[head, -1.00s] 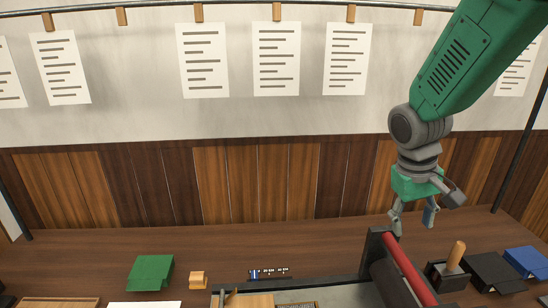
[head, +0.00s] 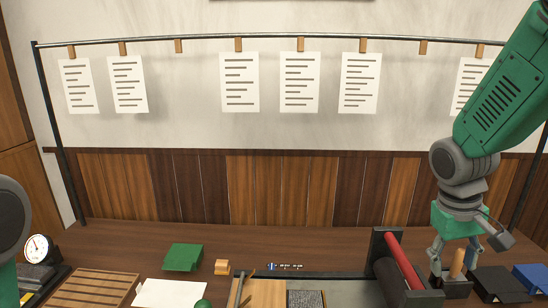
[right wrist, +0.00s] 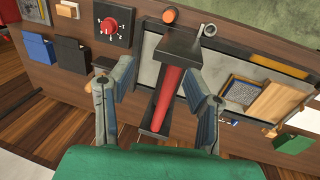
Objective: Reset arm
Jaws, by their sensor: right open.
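My right gripper (head: 458,272) is open and empty. It is at the right of the head view, in front of or above a dark box (head: 458,290) with a wooden handle (head: 457,262) standing in it. The handle shows between the fingers there, but I cannot see any contact. In the right wrist view the two grey-blue fingers of the gripper (right wrist: 157,92) are spread wide, with the red roller (right wrist: 168,95) beyond the gap.
The dark press frame with its red roller (head: 402,262) stands left of the right gripper. Black (head: 500,284) and blue (head: 533,278) boxes stand to its right. A green box (head: 184,257), an orange block (head: 222,267) and a slatted wooden tray (head: 92,288) lie left.

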